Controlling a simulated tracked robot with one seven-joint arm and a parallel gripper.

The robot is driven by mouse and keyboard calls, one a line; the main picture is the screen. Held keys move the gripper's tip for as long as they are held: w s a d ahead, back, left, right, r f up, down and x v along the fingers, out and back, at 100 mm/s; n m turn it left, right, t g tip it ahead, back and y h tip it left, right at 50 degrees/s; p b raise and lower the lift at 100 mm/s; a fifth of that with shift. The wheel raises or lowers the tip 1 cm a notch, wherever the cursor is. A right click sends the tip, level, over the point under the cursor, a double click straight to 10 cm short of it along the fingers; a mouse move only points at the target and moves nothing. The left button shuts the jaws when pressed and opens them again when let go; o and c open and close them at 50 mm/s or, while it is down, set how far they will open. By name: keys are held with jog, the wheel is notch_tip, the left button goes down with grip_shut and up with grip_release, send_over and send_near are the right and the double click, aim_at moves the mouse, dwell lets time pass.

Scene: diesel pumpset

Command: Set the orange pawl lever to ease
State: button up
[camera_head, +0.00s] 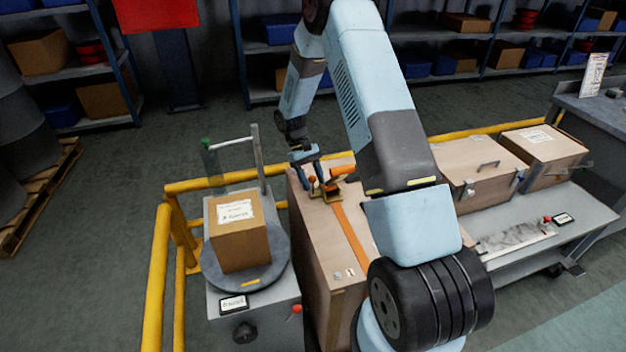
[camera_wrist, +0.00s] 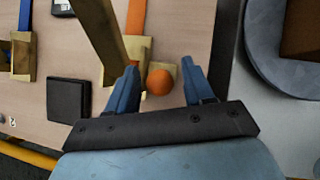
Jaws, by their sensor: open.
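An orange round knob (camera_wrist: 160,82) sits at a brass ratchet bracket (camera_wrist: 140,48) on the wooden crate's top; it seems to be the pawl lever's end. In the wrist view it lies between my gripper's (camera_wrist: 160,68) two blue fingers, with a visible gap on each side. My gripper is open. In the head view my gripper (camera_head: 313,178) is low over the crate (camera_head: 338,262), beside the brass fitting (camera_head: 330,193). A small orange knob (camera_head: 312,180) shows at the fingers, with a larger orange part (camera_head: 343,172) right of it. The lever's setting cannot be told.
An orange strap (camera_head: 351,236) runs along the crate. In the wrist view a brass bar (camera_wrist: 98,35) slants close to one finger, and a black block (camera_wrist: 68,99) lies left. A turntable (camera_head: 270,275) carries a carton (camera_head: 238,238). Yellow rails (camera_head: 154,285) stand around.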

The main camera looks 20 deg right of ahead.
jog(key=v, duration=1.3)
jog(key=shift+w+r, duration=0.2)
jog(key=shift+w, duration=0.1)
jog(key=shift+a, duration=0.1)
jog(key=s+d+r+m+t+y, duration=0.1)
jog(key=s+r+t, duration=0.2)
jog(key=s+r, duration=0.7)
jog(key=s+d+r+t, duration=0.1)
jog(key=s+r+t, duration=0.35)
jog(key=r, duration=1.05)
jog(key=s+r+m+t, duration=0.1)
jog(key=s+r+t, duration=0.1)
jog(key=s, duration=1)
jog(key=s+r+m+t+y, duration=0.1)
jog(key=s+r+t, duration=0.1)
jog(key=s, duration=1)
jog(key=shift+d, duration=0.5)
